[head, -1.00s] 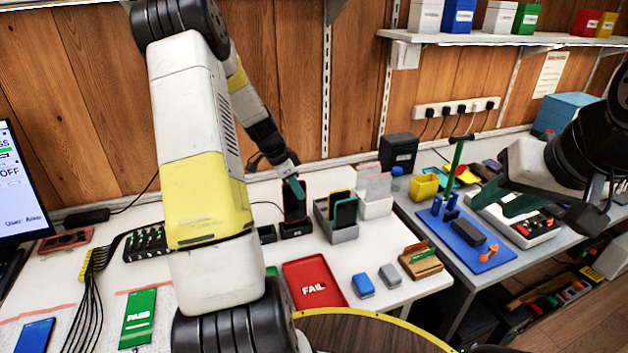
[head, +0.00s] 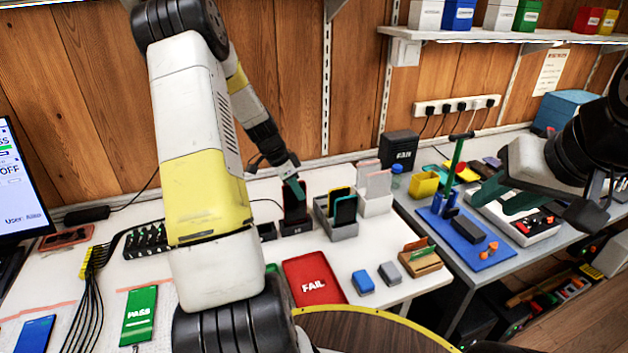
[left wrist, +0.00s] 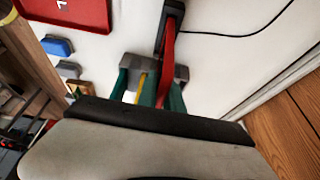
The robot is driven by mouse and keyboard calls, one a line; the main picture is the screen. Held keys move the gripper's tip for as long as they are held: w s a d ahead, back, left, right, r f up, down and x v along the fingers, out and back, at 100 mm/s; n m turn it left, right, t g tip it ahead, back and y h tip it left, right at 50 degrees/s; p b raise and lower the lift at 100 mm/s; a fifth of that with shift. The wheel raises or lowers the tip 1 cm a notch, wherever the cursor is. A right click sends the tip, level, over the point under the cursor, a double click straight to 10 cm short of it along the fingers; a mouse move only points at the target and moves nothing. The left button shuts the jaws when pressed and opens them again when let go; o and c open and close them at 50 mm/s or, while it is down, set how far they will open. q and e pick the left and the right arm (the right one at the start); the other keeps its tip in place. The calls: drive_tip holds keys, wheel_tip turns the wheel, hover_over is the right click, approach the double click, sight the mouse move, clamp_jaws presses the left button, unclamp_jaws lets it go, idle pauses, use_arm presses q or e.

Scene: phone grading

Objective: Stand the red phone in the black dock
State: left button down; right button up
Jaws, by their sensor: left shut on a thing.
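The red phone (left wrist: 168,62) shows edge-on in the left wrist view, its near end between the green fingertips of my left gripper (left wrist: 163,95), which is shut on it. Its far end meets the black dock (left wrist: 174,12). In the head view the phone (head: 293,208) looks dark and stands upright at the black dock (head: 296,228), with my left gripper (head: 295,190) at its top. I cannot tell whether it is fully seated. My right gripper (head: 503,196) is over the right bench, its green fingers apart and empty.
A grey holder (head: 343,234) with phones stands just right of the dock, and a white holder (head: 376,204) is behind it. A red FAIL tray (head: 313,283) lies in front. A black cable runs behind the dock. Clear white table lies around the blue and grey blocks.

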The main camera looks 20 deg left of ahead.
use_arm(q)
drive_tip(key=shift+f, duration=0.2)
drive_tip(key=shift+f, duration=0.45)
drive_tip(key=shift+f, duration=0.15)
drive_tip(key=shift+f, duration=0.5)
drive_tip(key=c, duration=1.4)
unclamp_jaws()
drive_tip(key=shift+r, duration=0.1)
